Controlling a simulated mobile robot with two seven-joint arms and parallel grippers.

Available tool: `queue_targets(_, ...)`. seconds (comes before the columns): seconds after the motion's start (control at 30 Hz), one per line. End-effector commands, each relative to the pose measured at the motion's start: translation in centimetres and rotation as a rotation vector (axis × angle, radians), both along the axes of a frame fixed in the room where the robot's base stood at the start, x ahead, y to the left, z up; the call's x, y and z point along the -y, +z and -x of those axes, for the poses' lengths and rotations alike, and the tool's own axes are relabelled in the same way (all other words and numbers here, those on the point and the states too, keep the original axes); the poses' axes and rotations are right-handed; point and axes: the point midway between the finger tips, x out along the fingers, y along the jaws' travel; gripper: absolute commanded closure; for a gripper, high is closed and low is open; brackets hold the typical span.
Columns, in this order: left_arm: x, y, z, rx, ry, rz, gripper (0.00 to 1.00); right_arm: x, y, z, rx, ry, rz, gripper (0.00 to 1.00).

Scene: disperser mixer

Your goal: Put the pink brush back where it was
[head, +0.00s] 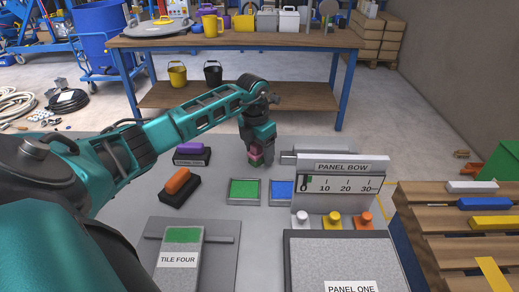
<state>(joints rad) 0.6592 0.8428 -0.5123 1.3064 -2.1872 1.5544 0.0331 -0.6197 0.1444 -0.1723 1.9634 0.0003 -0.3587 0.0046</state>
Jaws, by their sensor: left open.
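A small pink object, likely the pink brush (256,149), shows at my left gripper (261,161), near the back of the grey work surface (225,225). My left gripper points down there with its jaws open, and its fingers partly hide the pink object. I cannot tell whether the pink object rests on the surface. A purple brush (190,147) and an orange brush (178,181) sit on dark holders to the left of the gripper. My right gripper is not in view.
A green tray (244,191) and a blue tray (282,191) lie in front of the gripper. The PANEL BOW gauge (340,182) stands to the right. TILE FOUR (180,259) is front left, PANEL ONE (340,258) front right. A wooden pallet (448,213) holds coloured bars.

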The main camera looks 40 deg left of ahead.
Motion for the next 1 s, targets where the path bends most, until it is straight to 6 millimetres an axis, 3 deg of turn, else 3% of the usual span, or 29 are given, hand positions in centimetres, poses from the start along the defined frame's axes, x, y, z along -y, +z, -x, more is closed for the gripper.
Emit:
queue_targets(0.33, -0.1, 1.1, 0.0, 0.003, 0.0, -0.001, 0.32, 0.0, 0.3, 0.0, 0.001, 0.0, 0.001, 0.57)
queue_targets(0.7, -0.1, 8.7, 0.9, 0.005, 0.0, -0.002, 0.32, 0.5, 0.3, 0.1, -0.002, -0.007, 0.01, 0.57)
queue_targets(1.0, -0.1, 12.1, 1.3, 0.001, 0.0, 0.0, 0.32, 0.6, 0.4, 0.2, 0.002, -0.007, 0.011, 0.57)
